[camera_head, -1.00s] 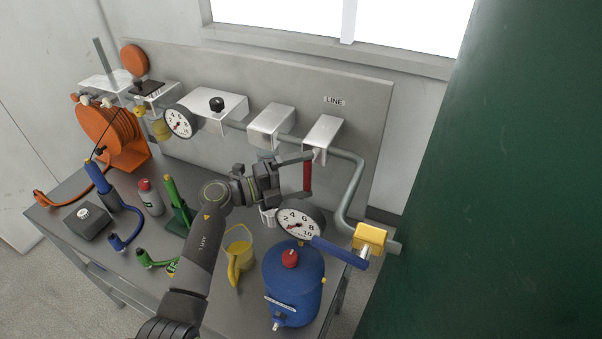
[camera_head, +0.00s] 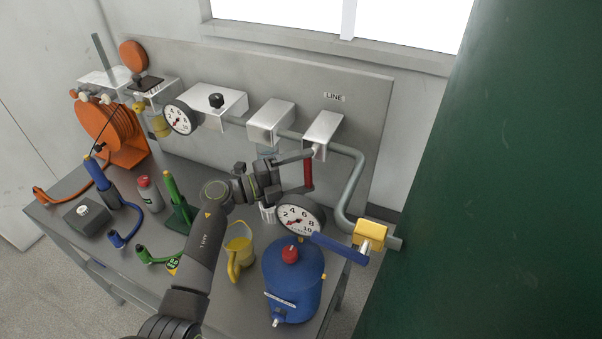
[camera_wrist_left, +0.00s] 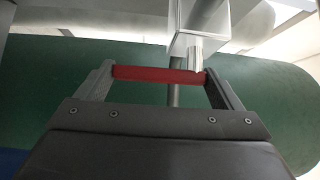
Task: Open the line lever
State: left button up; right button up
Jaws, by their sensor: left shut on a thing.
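The line lever (camera_head: 308,172) is a red handle hanging down below a silver box (camera_head: 322,130) under the LINE label (camera_head: 334,97). My left gripper (camera_head: 309,172) is shut on it, one finger near its top and one near its bottom. In the left wrist view the red lever (camera_wrist_left: 160,75) spans between the two fingertips, and a short silver stem (camera_wrist_left: 195,52) meets it near the right end. My right gripper is not in view.
A round gauge (camera_head: 299,219) and a blue tank (camera_head: 292,280) stand just below the gripper. A blue handle (camera_head: 340,249) reaches to a yellow valve block (camera_head: 370,236) at right. A yellow jug (camera_head: 239,252) stands beside my forearm. A green surface (camera_head: 500,180) fills the right side.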

pick_arm(q)
jog(key=shift+s+d+f+n+t+h+b, duration=0.15)
jog(key=shift+d+n+t+h+b, duration=0.15)
jog(key=shift+n+b, duration=0.2)
jog(key=shift+s+d+f+n+t+h+b, duration=0.1)
jog(key=shift+d+n+t+h+b, duration=0.1)
jog(key=shift+n+h+b, duration=0.3)
jog(key=shift+s+d+r+n+t+h+b, duration=0.1)
jog(key=shift+d+n+t+h+b, duration=0.2)
jog(key=shift+n+t, duration=0.5)
jog(key=shift+s+d+r+n+t+h+b, duration=0.15)
jog(key=shift+n+t+h+b, duration=0.2)
jog(key=shift+n, duration=0.75)
jog(key=shift+w, duration=0.1)
jog(key=o, duration=1.2)
jog(key=shift+c, duration=0.2)
jog(key=b+v, duration=0.6)
jog(key=v, duration=1.1)
jog(key=shift+f, duration=0.35)
